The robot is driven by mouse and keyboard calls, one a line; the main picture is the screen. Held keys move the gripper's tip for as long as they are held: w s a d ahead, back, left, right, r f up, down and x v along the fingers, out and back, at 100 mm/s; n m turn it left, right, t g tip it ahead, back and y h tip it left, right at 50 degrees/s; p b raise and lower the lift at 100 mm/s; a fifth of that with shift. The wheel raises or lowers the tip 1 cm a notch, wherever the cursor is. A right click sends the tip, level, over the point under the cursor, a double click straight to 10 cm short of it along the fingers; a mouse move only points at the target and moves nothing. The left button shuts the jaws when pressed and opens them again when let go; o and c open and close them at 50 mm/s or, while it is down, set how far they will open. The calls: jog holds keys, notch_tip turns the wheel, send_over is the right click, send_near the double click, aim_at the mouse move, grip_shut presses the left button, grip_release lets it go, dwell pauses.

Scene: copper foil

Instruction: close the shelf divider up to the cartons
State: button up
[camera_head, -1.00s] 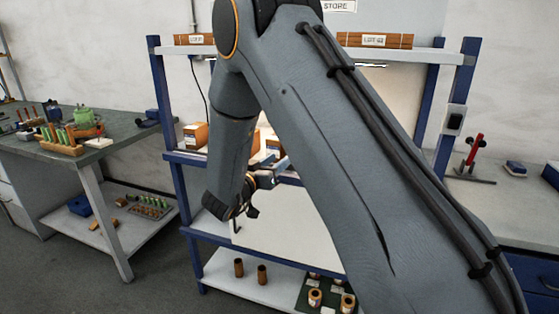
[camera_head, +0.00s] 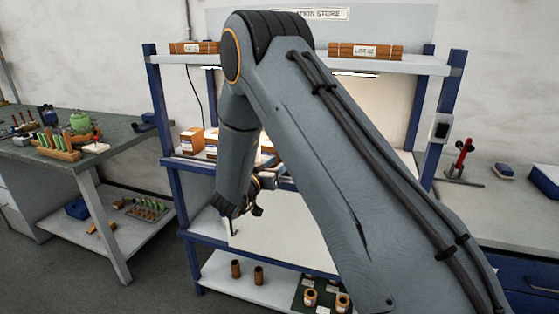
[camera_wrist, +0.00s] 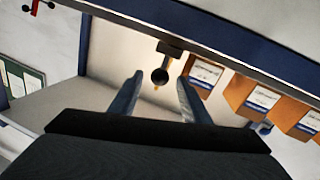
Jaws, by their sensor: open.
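My gripper (camera_wrist: 160,80) is open, its two grey-blue fingers pointing at the shelf front. A dark round knob (camera_wrist: 159,76) on a dark bracket (camera_wrist: 172,47) appears between the fingertips in the wrist view; it looks like the divider's handle, and I cannot tell whether the fingers touch it. Orange-brown cartons with white labels stand to its right, the nearest carton (camera_wrist: 201,74) close to the right finger. In the head view, cartons (camera_head: 192,141) sit on the middle shelf, left of my arm. My arm hides the divider there, and my gripper (camera_head: 268,179) is small beside the shelf edge.
The blue-framed rack has an upper shelf (camera_head: 305,60) carrying brown stock and a bottom shelf (camera_head: 215,272) with brown cylinders (camera_head: 236,268). A workbench (camera_head: 110,150) stands left. A right-hand bench holds a red-handled tool (camera_head: 464,155). A shelf rail (camera_wrist: 220,50) crosses the wrist view.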

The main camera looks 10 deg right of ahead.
jog(key=shift+w+d, duration=0.3)
grip_shut()
jog(key=shift+w+a+b, duration=0.2)
jog(key=shift+w+a, duration=0.15)
jog(key=shift+a, duration=0.25)
jog(key=shift+w+a+b, duration=0.2)
jog(key=shift+w+a, duration=0.15)
jog(key=shift+a, duration=0.2)
grip_release()
